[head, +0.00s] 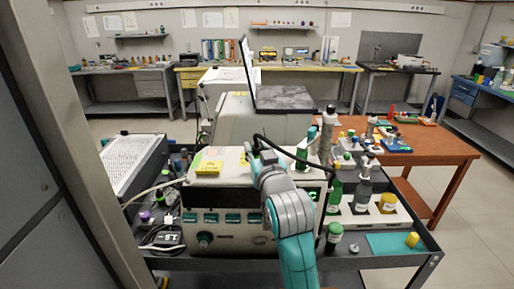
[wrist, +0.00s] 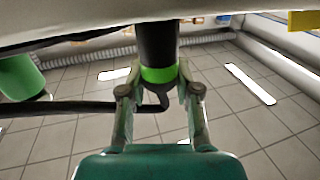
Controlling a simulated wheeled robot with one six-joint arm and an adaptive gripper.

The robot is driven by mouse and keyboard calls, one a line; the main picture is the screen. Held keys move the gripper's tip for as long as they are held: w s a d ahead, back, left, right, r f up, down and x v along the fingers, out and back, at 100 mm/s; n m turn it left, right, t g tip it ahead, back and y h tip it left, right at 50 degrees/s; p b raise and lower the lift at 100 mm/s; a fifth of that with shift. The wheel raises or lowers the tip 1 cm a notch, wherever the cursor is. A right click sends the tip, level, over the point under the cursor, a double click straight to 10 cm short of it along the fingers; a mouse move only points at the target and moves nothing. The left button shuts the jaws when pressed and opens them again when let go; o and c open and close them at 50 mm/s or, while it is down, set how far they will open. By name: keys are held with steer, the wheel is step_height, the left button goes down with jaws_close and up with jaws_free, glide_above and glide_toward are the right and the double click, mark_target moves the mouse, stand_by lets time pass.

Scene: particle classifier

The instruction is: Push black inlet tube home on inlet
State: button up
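In the wrist view, my gripper (wrist: 158,72) has its two fingers on either side of a black cylindrical end with a bright green band (wrist: 158,74). The fingertips appear to press on it at the band. The black inlet tube (wrist: 70,107) bends below this end and runs off to the left. The upper end of the black cylinder meets the pale underside above it; the inlet itself cannot be made out. In the head view, my gripper (head: 262,160) is at the top front of the instrument box (head: 230,222), and the black tube (head: 290,148) arches right from it.
Green bottles and a rack (head: 365,212) stand right of the box on a dark cart. A laptop (head: 284,98) sits on the housing behind. A pale cable (head: 150,188) loops at left. A grey post (head: 90,150) stands close on the left.

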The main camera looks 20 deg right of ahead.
steer(key=o, duration=0.4)
steer(key=s, duration=1.2)
steer(key=shift+a, duration=0.3)
steer(key=shift+f, duration=0.1)
steer(key=s+f+n+g+y, duration=0.1)
steer(key=s+f, duration=0.6)
steer(key=f, duration=0.4)
steer(key=s+f+g, duration=0.1)
steer(key=s+f, duration=0.7)
steer(key=f, duration=0.3)
steer(key=shift+g, duration=0.6)
steer(key=s+f, duration=0.2)
steer(key=s, duration=0.6)
steer(key=s+f, duration=0.2)
steer(key=s, duration=0.7)
steer(key=s+f, duration=0.2)
steer(key=s, duration=0.7)
steer(key=shift+s+d+f, duration=0.25)
steer(key=shift+d+f, duration=0.05)
